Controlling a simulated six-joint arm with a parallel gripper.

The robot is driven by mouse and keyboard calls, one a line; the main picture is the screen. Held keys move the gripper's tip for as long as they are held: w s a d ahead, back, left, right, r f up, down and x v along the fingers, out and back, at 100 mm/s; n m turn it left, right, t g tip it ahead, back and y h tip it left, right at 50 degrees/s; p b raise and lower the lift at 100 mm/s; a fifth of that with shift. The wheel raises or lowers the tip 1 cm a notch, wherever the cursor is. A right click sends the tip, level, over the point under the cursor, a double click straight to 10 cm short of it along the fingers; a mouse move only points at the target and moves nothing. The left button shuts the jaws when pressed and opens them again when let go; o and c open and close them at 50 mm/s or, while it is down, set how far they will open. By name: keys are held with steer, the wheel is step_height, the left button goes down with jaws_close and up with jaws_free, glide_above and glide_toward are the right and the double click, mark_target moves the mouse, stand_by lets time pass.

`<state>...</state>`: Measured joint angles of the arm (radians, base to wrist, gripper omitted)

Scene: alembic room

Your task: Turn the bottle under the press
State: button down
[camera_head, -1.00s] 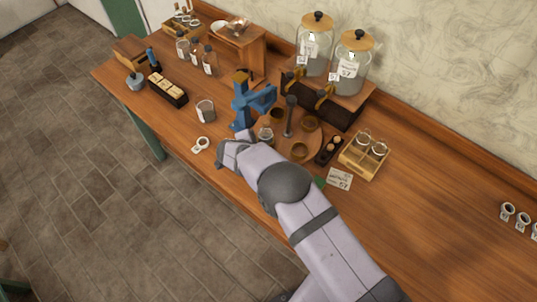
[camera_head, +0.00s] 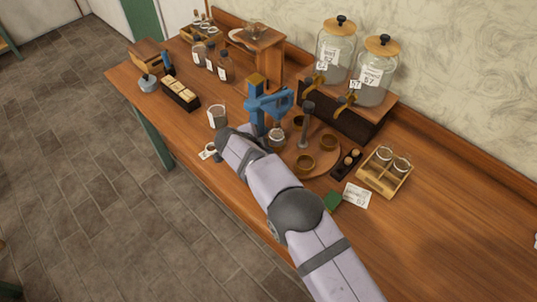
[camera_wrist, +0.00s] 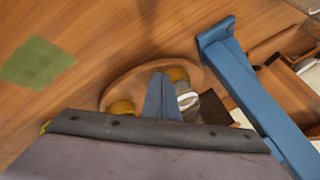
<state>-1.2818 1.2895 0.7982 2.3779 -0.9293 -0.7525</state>
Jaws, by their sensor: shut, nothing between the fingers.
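The blue press (camera_head: 258,118) stands near the table's front edge, with a wooden block on top. A small clear bottle (camera_head: 277,136) stands under its arm, beside the round wooden turntable. My arm crosses the front of the table, its end just left of and in front of the press; the fingertips are hidden there. In the wrist view, my gripper (camera_wrist: 161,76) shows as two narrow blue-grey fingers, shut and empty. The press's blue post (camera_wrist: 250,88) slants past on the right. A pale ring and dark shape lie behind the fingers; I cannot tell if that is the bottle.
The round board (camera_head: 318,168) holds several brown cups and a dark post. Two glass jars (camera_head: 336,45) with taps stand behind. A wooden tray (camera_head: 385,180) with two glass items and a white card (camera_head: 357,196) lie right. A glass cup (camera_head: 217,116) stands left. The right table is clear.

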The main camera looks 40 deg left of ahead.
steer(key=shift+s, duration=0.1)
stand_by(0.6)
steer(key=shift+s+d+r+p, duration=0.2)
steer(key=shift+s+d+p, duration=0.25)
steer(key=shift+s+p, duration=0.5)
steer(key=shift+s+d+r+p, duration=0.1)
steer(key=shift+s+d+p, duration=0.45)
steer(key=shift+s+p, duration=0.4)
steer(key=a+b+v, duration=0.1)
steer(key=b+v, duration=0.3)
steer(key=v, duration=0.5)
steer(key=shift+a, duration=0.4)
steer(key=shift+r, duration=0.1)
